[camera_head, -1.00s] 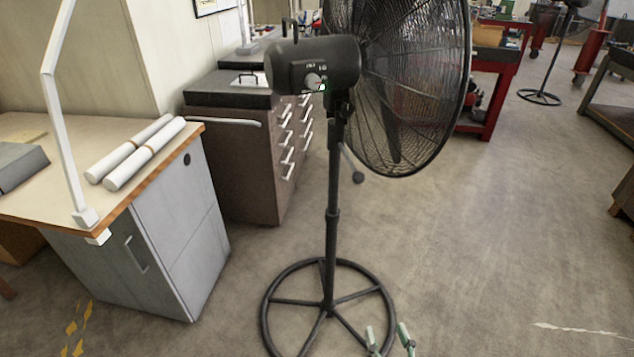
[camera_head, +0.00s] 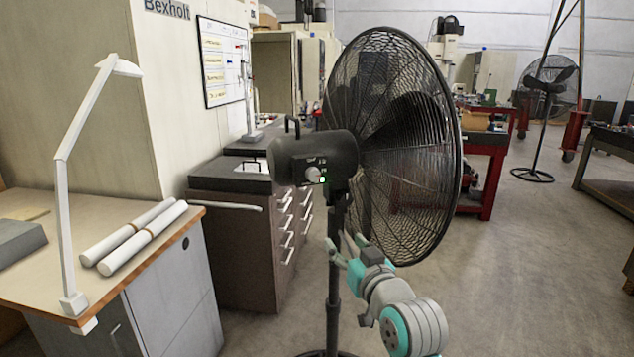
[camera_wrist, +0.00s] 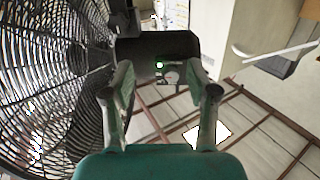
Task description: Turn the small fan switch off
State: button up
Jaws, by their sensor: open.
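The black pedestal fan (camera_head: 395,150) stands in front of me, its round cage facing right and back. Its motor housing (camera_head: 285,160) has a small panel with a pale round switch knob (camera_head: 312,174) and a lit green light (camera_head: 322,180). My gripper (camera_head: 342,250) is open and empty, below and to the right of the knob, beside the pole and the cage's lower edge. In the wrist view the housing (camera_wrist: 150,46) lies beyond my open fingers (camera_wrist: 165,90). The knob (camera_wrist: 172,77) and green light (camera_wrist: 160,65) show between them. The knob's exact setting is too small to read.
A wooden-topped desk (camera_head: 90,290) with white paper rolls (camera_head: 135,238) and a white lamp (camera_head: 85,150) stands at the left. A brown drawer cabinet (camera_head: 235,235) stands behind the fan. The floor at the right (camera_head: 520,270) is clear.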

jog(key=n+y, duration=0.1)
send_near(315, 175)
jog(key=x, duration=0.8)
jog(key=shift+w+a, duration=0.1)
jog(key=shift+w, duration=0.25)
grip_shut()
